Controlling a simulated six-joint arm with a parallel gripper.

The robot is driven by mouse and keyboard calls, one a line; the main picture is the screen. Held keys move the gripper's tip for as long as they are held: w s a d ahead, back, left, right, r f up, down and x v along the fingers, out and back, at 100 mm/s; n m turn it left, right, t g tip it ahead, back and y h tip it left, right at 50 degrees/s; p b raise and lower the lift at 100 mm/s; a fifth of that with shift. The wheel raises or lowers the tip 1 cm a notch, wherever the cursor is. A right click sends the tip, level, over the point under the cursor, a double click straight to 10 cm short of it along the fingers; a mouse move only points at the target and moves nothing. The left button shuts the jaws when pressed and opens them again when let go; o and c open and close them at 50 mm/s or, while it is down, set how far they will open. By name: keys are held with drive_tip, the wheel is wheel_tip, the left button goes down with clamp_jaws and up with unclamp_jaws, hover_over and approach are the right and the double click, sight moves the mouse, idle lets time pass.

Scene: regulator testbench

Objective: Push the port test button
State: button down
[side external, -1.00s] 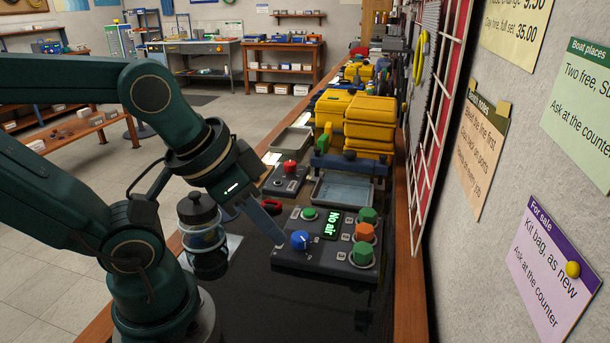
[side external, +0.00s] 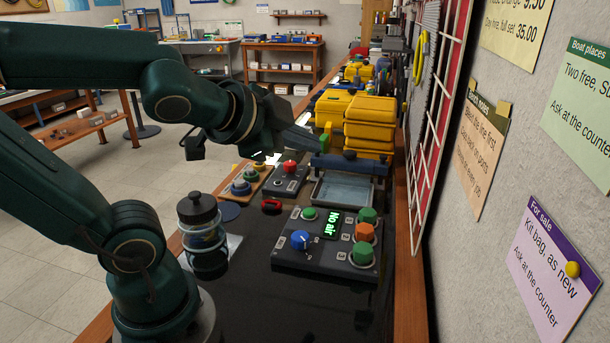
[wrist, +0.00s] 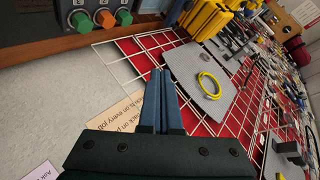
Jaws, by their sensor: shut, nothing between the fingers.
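A dark control box (side external: 290,262) lies on the bench and its small screen (side external: 331,224) reads "No air". It has a blue knob (side external: 300,240), a small green button (side external: 309,214), and green (side external: 367,215), orange (side external: 364,232) and green (side external: 362,253) buttons down its right side. Its labels are too small to read, so I cannot tell which is the port test button. The right-hand buttons also show at the top left of the wrist view (wrist: 105,18). My gripper (side external: 316,143) is shut and empty, raised beyond the box, apart from it. Its shut fingers show in the wrist view (wrist: 161,72).
A grey tray (side external: 343,204) and a small red-button box (side external: 290,180) lie behind the control box. Yellow cases (side external: 369,125) are stacked farther back. A jar (side external: 203,235) stands at the left. A white wall grid (side external: 440,140) borders the bench on the right.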

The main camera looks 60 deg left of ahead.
drive_tip(key=w+a+r+m+t, duration=0.25)
drive_tip(key=w+r+m, duration=0.2)
drive_tip(key=m, duration=0.25)
drive_tip(key=m+g+h, duration=0.4)
drive_tip(key=m+g, duration=0.1)
drive_tip(key=m, duration=0.9)
hover_over(305, 213)
wheel_tip(305, 213, down, 14)
drive_tip(key=shift+s, duration=0.1)
drive_tip(key=shift+f, duration=4.45)
drive_tip(key=shift+f, duration=0.1)
